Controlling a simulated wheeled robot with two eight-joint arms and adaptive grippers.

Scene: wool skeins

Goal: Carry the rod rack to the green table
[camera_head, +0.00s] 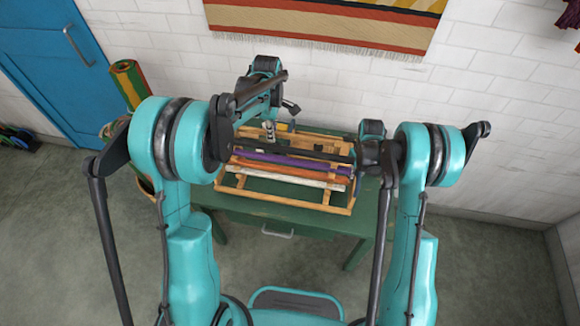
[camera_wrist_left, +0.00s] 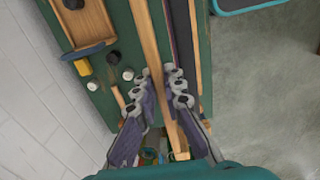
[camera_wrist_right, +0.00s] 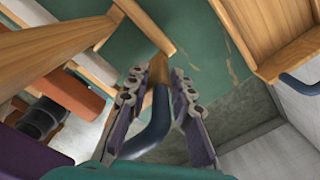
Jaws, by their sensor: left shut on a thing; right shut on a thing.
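The rod rack (camera_head: 327,199), a pale wooden frame carrying purple, orange and white rods, is over the green table (camera_head: 368,198) by the wall. I cannot tell whether it touches the top. My left gripper (camera_head: 268,131) is at its left end; in the left wrist view the fingers (camera_wrist_left: 158,74) straddle a wooden rail (camera_wrist_left: 146,35). My right gripper is at the right end, mostly hidden by the arm in the head view. In the right wrist view its fingers (camera_wrist_right: 159,78) are around a dark blue handle (camera_wrist_right: 151,135) on the rack's wood. Both are shut on the rack.
A wooden tray (camera_wrist_left: 85,22) with a dark handle lies on the table behind the rack, near a yellow block (camera_wrist_left: 83,67) and small round items. A basket with a striped roll (camera_head: 130,84) stands left. The wall is close behind; open floor lies at both sides.

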